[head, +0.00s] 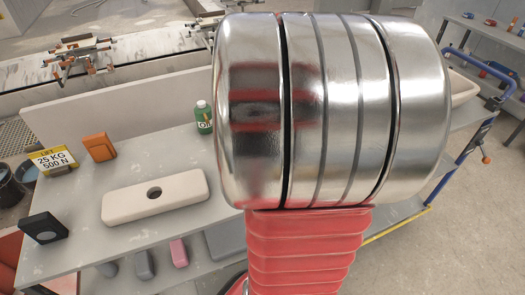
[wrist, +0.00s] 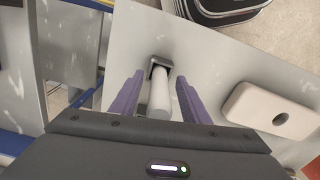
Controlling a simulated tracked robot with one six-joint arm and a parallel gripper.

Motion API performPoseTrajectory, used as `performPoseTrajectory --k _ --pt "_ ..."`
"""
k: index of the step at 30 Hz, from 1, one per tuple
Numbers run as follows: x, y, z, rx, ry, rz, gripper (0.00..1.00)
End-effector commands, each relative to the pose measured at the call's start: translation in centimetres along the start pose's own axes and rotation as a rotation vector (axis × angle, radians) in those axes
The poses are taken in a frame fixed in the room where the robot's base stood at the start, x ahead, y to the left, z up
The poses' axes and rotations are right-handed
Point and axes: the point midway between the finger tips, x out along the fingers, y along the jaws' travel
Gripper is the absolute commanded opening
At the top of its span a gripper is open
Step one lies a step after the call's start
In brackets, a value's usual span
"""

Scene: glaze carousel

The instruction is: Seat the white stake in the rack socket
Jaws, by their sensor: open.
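In the wrist view, my gripper (wrist: 163,97) is open, with its two purple fingers spread on either side of the white stake (wrist: 160,96). There is a gap on each side, and I see no contact. The stake's far end meets a dark square holder (wrist: 159,66); how deep it sits there I cannot tell. A pale block with one round hole (wrist: 268,111) lies on the grey table to the right. The head view shows a pale holed block (head: 130,203) on the table, its hole empty. My arm hides the gripper and stake in the head view.
In the head view, a dark block (head: 43,229), an orange block (head: 99,147), a yellow weight sign (head: 52,159) and a green bottle (head: 203,117) stand on the table. Blue-framed furniture (wrist: 88,95) shows left in the wrist view.

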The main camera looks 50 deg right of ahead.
Motion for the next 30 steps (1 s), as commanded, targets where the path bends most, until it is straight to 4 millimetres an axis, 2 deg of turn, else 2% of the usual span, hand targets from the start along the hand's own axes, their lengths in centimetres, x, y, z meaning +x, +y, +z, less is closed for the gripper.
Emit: performPoseTrajectory --k 12,30 --pt "-0.06 0.01 -0.01 0.000 0.001 0.000 0.42" --pt "-0.07 0.03 0.00 0.001 0.001 0.000 0.00"
